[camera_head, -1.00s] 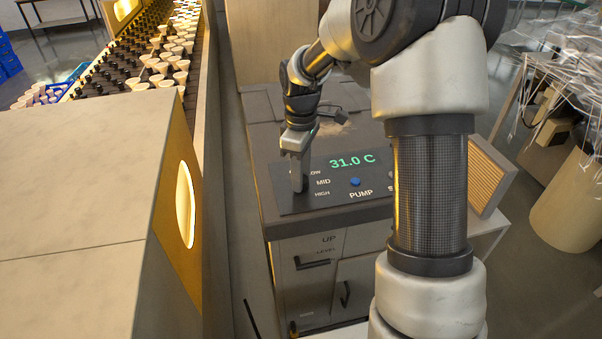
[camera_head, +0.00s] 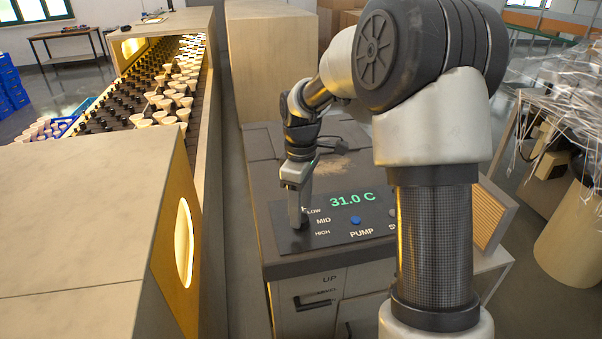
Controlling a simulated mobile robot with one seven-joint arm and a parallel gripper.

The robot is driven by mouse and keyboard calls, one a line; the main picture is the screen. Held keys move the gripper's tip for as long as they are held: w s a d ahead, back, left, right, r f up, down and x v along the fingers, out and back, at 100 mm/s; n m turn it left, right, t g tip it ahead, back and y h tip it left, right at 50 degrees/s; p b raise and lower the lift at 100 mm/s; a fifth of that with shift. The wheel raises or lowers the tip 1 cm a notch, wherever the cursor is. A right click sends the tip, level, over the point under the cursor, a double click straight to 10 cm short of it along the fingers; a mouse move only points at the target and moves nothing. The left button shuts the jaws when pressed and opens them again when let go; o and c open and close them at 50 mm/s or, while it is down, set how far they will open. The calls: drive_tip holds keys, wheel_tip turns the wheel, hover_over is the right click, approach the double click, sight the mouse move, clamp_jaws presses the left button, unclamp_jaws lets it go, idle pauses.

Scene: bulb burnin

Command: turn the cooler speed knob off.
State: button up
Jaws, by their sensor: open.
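The cooler (camera_head: 350,262) is a grey cabinet in the middle with a dark control panel (camera_head: 340,235) on its top. The panel shows a green readout of 31.0 C, a blue button (camera_head: 356,220) above the word PUMP, and the labels LOW, MID and HIGH near its left end. My gripper (camera_head: 298,222) points down at the panel's left end, beside these labels. Its jaws are open, though the gap between them is hard to see from here. The speed knob is hidden behind or between the fingers. I cannot tell whether the fingers touch it.
A conveyor (camera_head: 150,95) with rows of bulbs runs along the left, beside a large beige housing (camera_head: 80,220). A wooden box (camera_head: 270,65) stands behind the cooler. At the right are a slatted filter (camera_head: 490,215) and a plastic-draped table. My arm hides the panel's right end.

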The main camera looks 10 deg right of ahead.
wheel_tip(320, 180, up, 16)
drive_tip(key=shift+f, duration=0.25)
